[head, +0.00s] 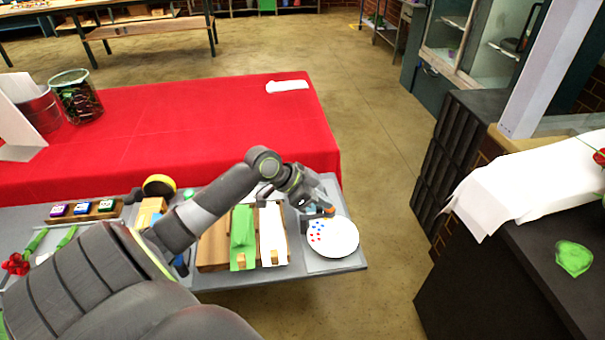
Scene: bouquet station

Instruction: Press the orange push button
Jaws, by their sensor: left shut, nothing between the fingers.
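My left arm reaches from the lower left across the grey bench (345,262). My left gripper (318,212) is at the bench's right end, pointing down, just above the far edge of a round white plate with red and blue dots (343,240). It is shut and holds nothing. A small orange patch (329,211) shows right at the fingertips. It may be the orange push button, mostly hidden by the gripper; I cannot tell whether the fingers touch it. My right gripper is not in view.
Left of the plate are a wooden board (214,245) with green and white strips, a yellow-and-black round object (159,185) and a row of small coloured blocks (82,209). A red-covered table (200,115) stands behind. A dark counter (510,270) is at right, across open floor.

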